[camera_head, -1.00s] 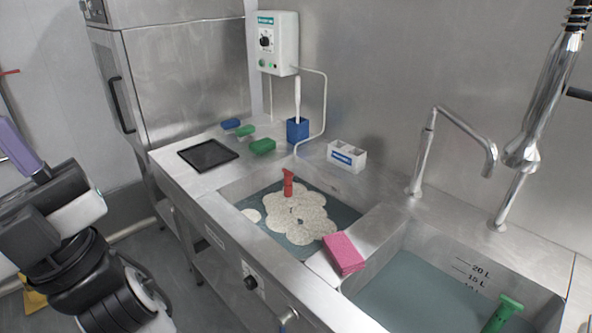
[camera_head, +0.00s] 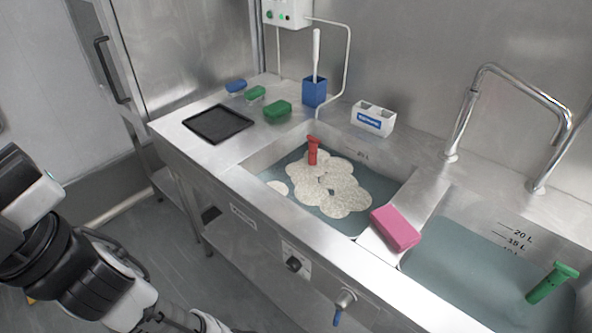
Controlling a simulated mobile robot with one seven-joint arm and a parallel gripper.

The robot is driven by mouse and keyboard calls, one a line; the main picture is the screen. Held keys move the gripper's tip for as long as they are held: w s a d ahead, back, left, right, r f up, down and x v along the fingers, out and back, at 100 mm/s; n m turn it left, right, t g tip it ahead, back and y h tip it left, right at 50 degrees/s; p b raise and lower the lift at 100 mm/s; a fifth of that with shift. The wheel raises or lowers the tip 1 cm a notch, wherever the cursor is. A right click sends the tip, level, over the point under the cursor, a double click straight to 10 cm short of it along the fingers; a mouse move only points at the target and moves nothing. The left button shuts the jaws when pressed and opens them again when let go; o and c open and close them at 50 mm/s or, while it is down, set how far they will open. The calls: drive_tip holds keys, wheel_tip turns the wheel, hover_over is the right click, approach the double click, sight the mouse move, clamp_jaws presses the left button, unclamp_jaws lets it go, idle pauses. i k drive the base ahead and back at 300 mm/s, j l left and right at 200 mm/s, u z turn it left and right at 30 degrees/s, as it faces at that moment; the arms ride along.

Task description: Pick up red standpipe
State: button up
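The red standpipe (camera_head: 313,150) stands upright in the left sink basin (camera_head: 251,163). Its lower part is hidden by water and pale foam (camera_head: 337,188). The foam lies in front of it and to its right. My arm is at the lower left, in front of the counter and well away from the standpipe. My gripper is outside the picture, so its fingers do not show.
A pink sponge (camera_head: 396,228) lies on the divider between the basins. A green standpipe (camera_head: 552,283) leans in the right basin. A black tray (camera_head: 217,124), a blue holder (camera_head: 315,92) and a white caddy (camera_head: 373,118) stand on the counter. A tap (camera_head: 470,110) rises behind.

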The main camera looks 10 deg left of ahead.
sight(313, 142)
drive_tip(key=i+j, duration=0.15)
drive_tip(key=j, duration=0.3)
drive_tip(key=i+j, duration=0.1)
drive_tip(key=j, duration=0.3)
drive_tip(key=i+j, duration=0.15)
drive_tip(key=j, duration=0.3)
drive_tip(key=i+j, duration=0.15)
drive_tip(key=j, duration=0.25)
drive_tip(key=i+j+z, duration=0.1)
drive_tip(key=j, duration=0.35)
drive_tip(key=i+j, duration=0.15)
drive_tip(key=j, duration=0.25)
drive_tip(key=i+j, duration=0.1)
drive_tip(key=j, duration=0.35)
drive_tip(key=j+z, duration=0.1)
drive_tip(key=z, duration=1.1)
drive_tip(key=i+z, duration=0.3)
drive_tip(key=i, duration=0.7)
